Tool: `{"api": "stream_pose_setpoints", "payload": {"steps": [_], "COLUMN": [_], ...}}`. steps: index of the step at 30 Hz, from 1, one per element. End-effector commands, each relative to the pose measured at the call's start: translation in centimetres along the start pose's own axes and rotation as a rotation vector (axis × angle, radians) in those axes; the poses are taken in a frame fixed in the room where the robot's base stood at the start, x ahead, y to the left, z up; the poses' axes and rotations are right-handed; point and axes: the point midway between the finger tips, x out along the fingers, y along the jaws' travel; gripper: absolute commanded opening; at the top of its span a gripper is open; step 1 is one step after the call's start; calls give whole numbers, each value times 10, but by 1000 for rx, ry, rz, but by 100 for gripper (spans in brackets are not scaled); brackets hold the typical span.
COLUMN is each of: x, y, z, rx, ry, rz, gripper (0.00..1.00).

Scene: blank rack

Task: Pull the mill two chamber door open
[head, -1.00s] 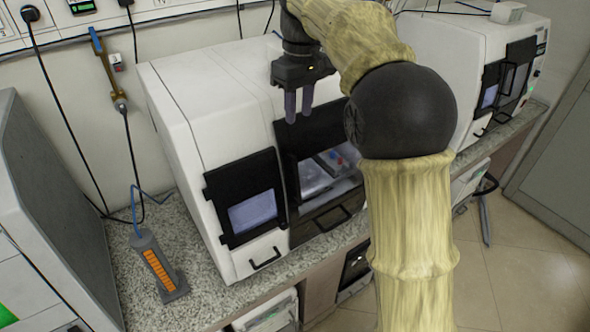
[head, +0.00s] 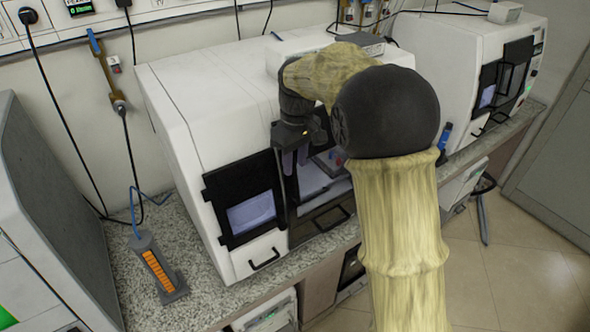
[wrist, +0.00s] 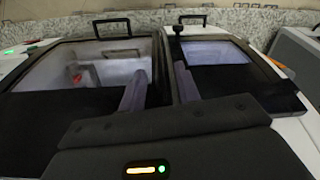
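A white mill (head: 190,95) stands on the counter in the middle of the head view; no label on it is readable. Its dark-framed chamber door area (head: 318,185) shows a lit interior, partly hidden by my arm. A dark panel with a screen (head: 250,212) is to its left. My gripper (head: 295,160) is at the upper left of the chamber front, with its two fingers apart. In the wrist view my gripper (wrist: 160,75) has its fingers on either side of the strip between chamber window and screen. I cannot tell whether either finger touches a door handle.
A second white mill (head: 430,50) stands at the right. A grey cabinet (head: 55,220) is at the left. A grey stand with an orange strip (head: 158,265) is on the speckled counter (head: 205,285). Cables hang along the wall. Floor (head: 480,275) is clear at the right.

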Motion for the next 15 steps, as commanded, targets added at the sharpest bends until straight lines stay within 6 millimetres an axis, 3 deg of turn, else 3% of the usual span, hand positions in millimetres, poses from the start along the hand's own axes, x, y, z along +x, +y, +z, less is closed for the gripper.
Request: {"api": "stream_pose_setpoints", "payload": {"steps": [6,15], "x": [29,36], "y": [0,0], "z": [1,0], "rx": [-1,0], "ry": [-3,0], "rz": [-1,1], "gripper": [33,33]}}
